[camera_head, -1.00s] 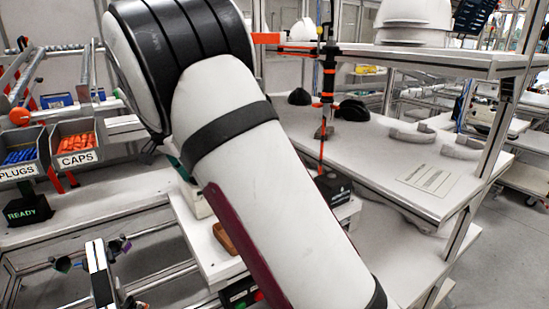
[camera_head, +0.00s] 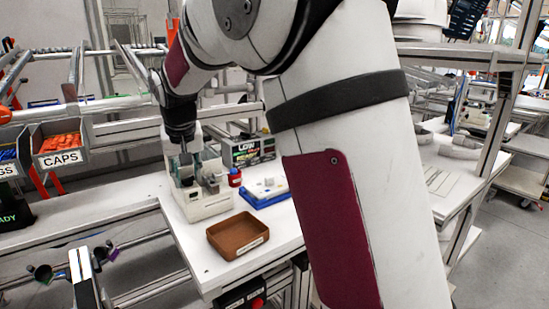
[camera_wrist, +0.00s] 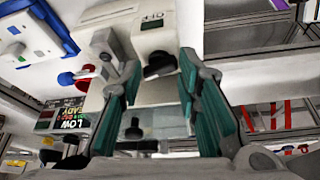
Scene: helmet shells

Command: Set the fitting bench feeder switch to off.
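The white bench feeder (camera_head: 207,205) stands on the fitting bench, left of centre in the head view. It also shows in the wrist view (camera_wrist: 160,95), upside down, with a label (camera_wrist: 152,20) that seems to read OFF. A black knob, apparently the switch (camera_wrist: 160,65), sits by this label. My gripper (camera_head: 186,160) is over the feeder's left side in the head view. In the wrist view its teal-padded fingers (camera_wrist: 162,85) are apart with nothing held, and the knob shows between and beyond their tips. I cannot tell any contact or the switch's setting.
A brown tray (camera_head: 238,252), a blue tray (camera_head: 245,198), a red-and-blue container (camera_head: 235,177) and a status box (camera_head: 250,150) marked LOW stand near the feeder. A caps bin (camera_head: 60,165) is at left. A red-button box (camera_head: 245,298) is on the bench front.

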